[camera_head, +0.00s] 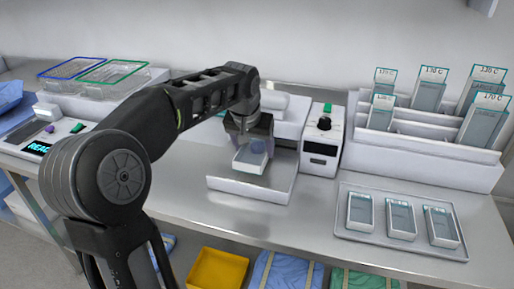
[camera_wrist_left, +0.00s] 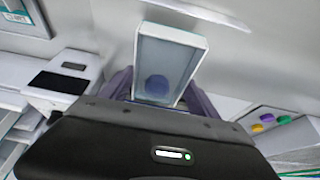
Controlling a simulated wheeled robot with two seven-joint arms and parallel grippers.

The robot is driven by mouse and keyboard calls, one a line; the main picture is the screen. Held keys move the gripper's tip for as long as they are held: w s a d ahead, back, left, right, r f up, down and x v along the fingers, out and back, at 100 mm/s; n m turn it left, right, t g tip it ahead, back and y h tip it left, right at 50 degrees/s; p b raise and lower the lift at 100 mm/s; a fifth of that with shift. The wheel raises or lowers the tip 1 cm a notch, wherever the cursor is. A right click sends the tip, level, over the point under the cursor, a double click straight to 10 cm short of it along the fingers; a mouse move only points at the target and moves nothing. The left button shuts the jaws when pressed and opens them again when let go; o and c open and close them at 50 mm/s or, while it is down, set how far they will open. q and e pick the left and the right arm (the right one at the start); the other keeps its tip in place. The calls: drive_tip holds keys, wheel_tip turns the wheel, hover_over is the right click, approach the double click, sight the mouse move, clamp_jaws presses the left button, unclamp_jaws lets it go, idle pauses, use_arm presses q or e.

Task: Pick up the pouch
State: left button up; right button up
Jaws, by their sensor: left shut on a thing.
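A clear-fronted pouch with a pale frame and a round blue spot (camera_head: 249,160) is in the head view, above the white sealing machine's front tray. My left gripper (camera_head: 252,141) is shut on this pouch and holds it tilted over the tray. In the left wrist view the pouch (camera_wrist_left: 172,58) stands out between the two purple-grey fingers, with the blue spot near its lower end. Whether its lower edge touches the tray cannot be told. My right gripper is not in view.
The white machine's tray (camera_head: 225,187) lies under the pouch, with a control box (camera_head: 322,145) to its right. A metal tray (camera_head: 350,242) with several pouches lies front right. A white rack (camera_head: 440,160) of labelled pouches stands behind. Baskets (camera_head: 112,72) stand at left.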

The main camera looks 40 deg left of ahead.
use_arm(q)
drive_tip(key=s+d+r, duration=0.1)
drive_tip(key=s+r, duration=0.1)
drive_tip(key=s, duration=0.3)
drive_tip(key=s+d+r+b, duration=0.1)
drive_tip(key=s+d+r, duration=0.1)
drive_tip(key=s+r, duration=0.1)
drive_tip(key=shift+s+d+r, duration=0.2)
drive_tip(key=shift+s+d, duration=0.05)
drive_tip(key=shift+s, duration=0.65)
